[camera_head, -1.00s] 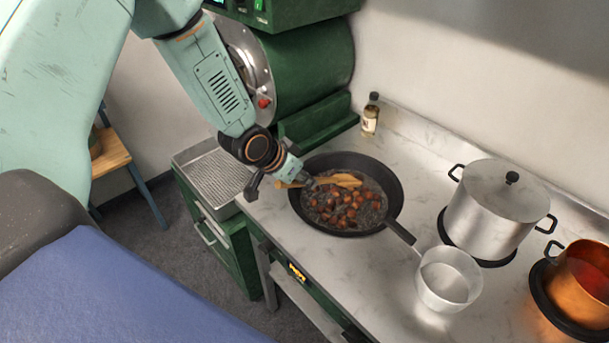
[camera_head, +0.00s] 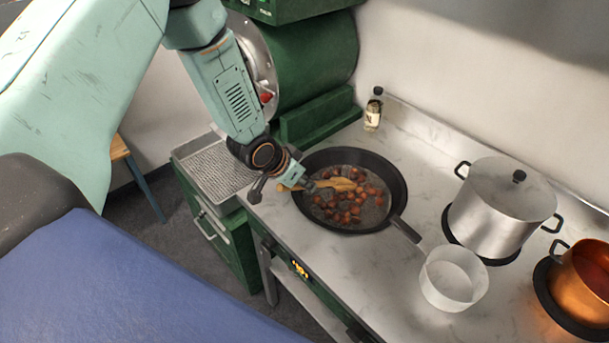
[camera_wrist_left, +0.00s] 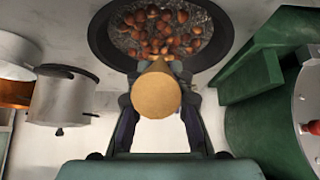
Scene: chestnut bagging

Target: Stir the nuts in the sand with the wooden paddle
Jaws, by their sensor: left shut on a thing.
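My left gripper (camera_head: 289,180) is shut on the wooden paddle (camera_head: 335,185) at the near left rim of the black pan. In the left wrist view the paddle's round handle end (camera_wrist_left: 156,95) sits between the fingers and hides most of the paddle. The paddle reaches over the dark sand in the pan (camera_head: 398,180). Several reddish-brown nuts (camera_head: 354,211) lie in the sand, mostly on the near and right side of the paddle. The nuts also show in the left wrist view (camera_wrist_left: 165,35). My right gripper is in neither view.
A clear bowl (camera_head: 453,280) stands near the pan's handle. A lidded steel pot (camera_head: 500,205) and a copper pot (camera_head: 585,285) stand to the right. A small bottle (camera_head: 373,110) stands behind the pan. A green roaster (camera_head: 310,65) and a perforated tray (camera_head: 210,168) are at the left.

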